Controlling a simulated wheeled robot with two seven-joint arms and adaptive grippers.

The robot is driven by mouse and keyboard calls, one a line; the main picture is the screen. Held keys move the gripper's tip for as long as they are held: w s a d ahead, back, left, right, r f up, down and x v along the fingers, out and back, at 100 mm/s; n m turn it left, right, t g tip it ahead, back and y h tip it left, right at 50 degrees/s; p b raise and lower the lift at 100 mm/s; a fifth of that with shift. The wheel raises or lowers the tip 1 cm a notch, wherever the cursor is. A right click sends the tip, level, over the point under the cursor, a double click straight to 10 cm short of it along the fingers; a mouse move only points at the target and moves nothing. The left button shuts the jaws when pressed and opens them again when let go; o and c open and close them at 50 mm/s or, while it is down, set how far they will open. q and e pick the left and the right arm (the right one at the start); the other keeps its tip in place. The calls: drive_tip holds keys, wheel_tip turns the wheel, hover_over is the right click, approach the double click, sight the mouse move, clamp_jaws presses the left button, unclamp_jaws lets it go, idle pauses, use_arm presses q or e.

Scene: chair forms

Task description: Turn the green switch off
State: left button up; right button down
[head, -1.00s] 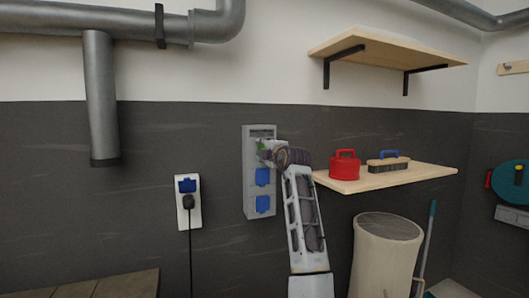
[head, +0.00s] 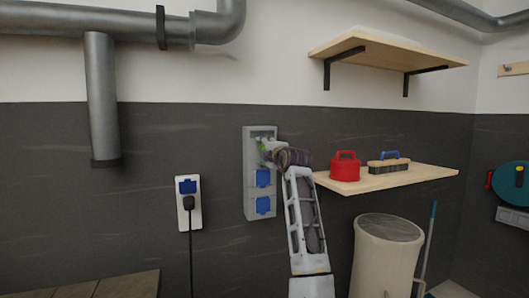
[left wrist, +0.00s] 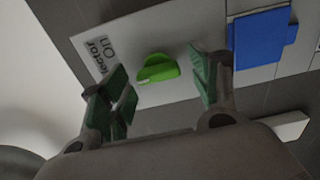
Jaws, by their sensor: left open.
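The green switch (left wrist: 157,69) is a rotary knob on a light grey panel (left wrist: 190,30). In the left wrist view the printed word "On" shows beside it. In the head view the green switch (head: 262,147) shows only in part, near the top of the grey wall box (head: 249,190), with my gripper at its right. My left gripper (left wrist: 158,85) is open, with its green-padded fingers on either side of the knob and apart from it. My right gripper is not in view.
Blue socket covers (head: 262,178) sit below the switch on the same box. A separate socket (head: 189,214) with a black plug is to the left. A wooden shelf (head: 430,176) with a red container (head: 345,168) and a brush (head: 388,164) is to the right.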

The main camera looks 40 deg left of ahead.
use_arm(q)
drive_tip(key=shift+d, duration=0.1)
drive_tip(key=v, duration=0.7)
drive_tip(key=shift+s+d, duration=0.1)
idle(0.4)
idle(0.4)
